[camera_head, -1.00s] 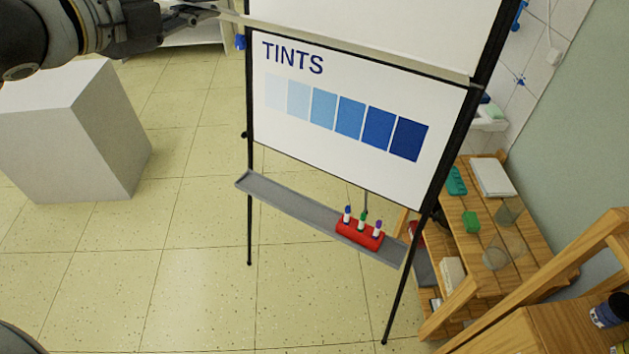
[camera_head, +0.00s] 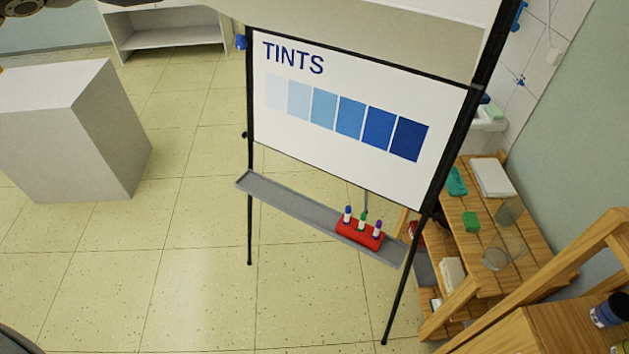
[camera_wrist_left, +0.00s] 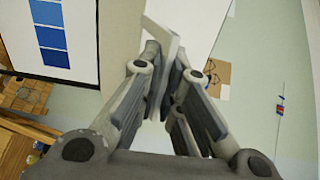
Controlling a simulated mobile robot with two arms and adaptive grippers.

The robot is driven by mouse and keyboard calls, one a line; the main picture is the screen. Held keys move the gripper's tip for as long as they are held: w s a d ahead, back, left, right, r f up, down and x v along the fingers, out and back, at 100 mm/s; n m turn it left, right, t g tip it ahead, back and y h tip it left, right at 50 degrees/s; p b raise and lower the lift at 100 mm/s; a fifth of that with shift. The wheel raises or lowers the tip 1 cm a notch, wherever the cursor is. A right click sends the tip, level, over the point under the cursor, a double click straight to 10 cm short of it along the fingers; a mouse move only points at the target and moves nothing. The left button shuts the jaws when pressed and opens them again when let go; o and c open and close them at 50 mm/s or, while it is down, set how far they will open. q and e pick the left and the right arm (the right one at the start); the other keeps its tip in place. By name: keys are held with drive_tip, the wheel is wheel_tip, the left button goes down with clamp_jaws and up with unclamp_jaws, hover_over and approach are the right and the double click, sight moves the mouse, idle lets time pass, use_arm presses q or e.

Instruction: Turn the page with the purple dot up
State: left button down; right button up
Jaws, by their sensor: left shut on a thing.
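The flip chart easel (camera_head: 447,150) shows a lower sheet (camera_head: 345,165) reading TINTS with a row of blue squares. Above it, a white page (camera_head: 400,6) is cut off by the top of the head view, its lower part lifted off a shaded pale strip (camera_head: 400,45). In the left wrist view my left gripper (camera_wrist_left: 168,62) is shut on the edge of a white page (camera_wrist_left: 163,30). In the head view the gripper is out of frame. No purple dot shows. My right gripper is not in view.
The easel tray (camera_head: 290,207) holds a red marker holder (camera_head: 360,234). A white block (camera_head: 75,130) stands on the left. A wooden shelf (camera_head: 470,225) with small items stands close on the right. Floor in front is clear.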

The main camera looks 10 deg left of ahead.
use_arm(q)
drive_tip(key=shift+w+d+r, duration=0.25)
drive_tip(key=shift+w+r, duration=0.35)
drive_tip(key=shift+r, duration=0.3)
drive_tip(key=shift+w+d+r, duration=0.2)
drive_tip(key=shift+w+r, duration=0.4)
drive_tip(key=shift+r, duration=0.25)
drive_tip(key=w+d+r, duration=0.2)
drive_tip(key=w+r, duration=0.4)
drive_tip(key=shift+w+d+r, duration=0.2)
drive_tip(key=shift+w+r, duration=0.1)
drive_tip(key=w+d+r, duration=0.2)
drive_tip(key=w+r, duration=0.3)
drive_tip(key=w, duration=0.2)
drive_tip(key=shift+w+d, duration=0.35)
drive_tip(key=shift+d, duration=0.05)
drive_tip(key=shift+s, duration=0.1)
